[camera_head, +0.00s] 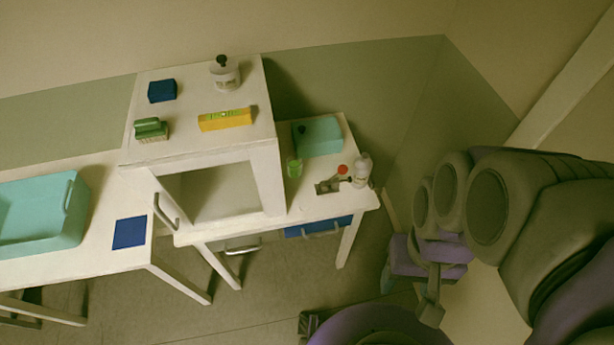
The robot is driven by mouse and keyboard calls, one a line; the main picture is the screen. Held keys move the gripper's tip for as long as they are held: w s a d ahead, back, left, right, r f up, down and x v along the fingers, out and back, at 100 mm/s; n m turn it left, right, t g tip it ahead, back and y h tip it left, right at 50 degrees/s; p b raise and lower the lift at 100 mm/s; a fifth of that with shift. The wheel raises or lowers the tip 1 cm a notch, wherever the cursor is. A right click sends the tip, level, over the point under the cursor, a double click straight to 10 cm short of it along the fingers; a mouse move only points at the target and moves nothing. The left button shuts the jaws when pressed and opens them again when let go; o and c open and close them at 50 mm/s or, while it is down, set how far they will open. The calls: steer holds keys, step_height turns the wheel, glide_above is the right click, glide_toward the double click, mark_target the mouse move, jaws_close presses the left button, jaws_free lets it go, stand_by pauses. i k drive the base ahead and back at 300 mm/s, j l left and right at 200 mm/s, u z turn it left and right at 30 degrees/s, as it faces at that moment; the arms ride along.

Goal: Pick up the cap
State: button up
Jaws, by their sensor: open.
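A small round red piece (342,170), perhaps a cap, shows beside the white bottle (363,170) at the right end of the low table. It is too small to tell whether it is loose or sits on something. A white jar (225,75) with a dark top (222,62) stands on the raised shelf. Which of these pieces is the cap is not clear. My arm fills the right side of the view, away from the tables.
The raised white shelf (190,140) carries a blue box (162,91), a green block (151,129) and a yellow box (226,119). A teal box (317,136) and a green item (294,167) are on the low table. A teal bin (75,232) stands left. Floor (270,290) is open in front.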

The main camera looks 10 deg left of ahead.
mark_target(304, 205)
steer(key=k+l+u, duration=0.1)
steer(key=l+u, duration=0.3)
steer(key=k+l+u, duration=0.15)
steer(key=u, duration=0.25)
steer(key=k+l+u, duration=0.2)
steer(key=l+u, duration=0.25)
steer(key=j, duration=0.1)
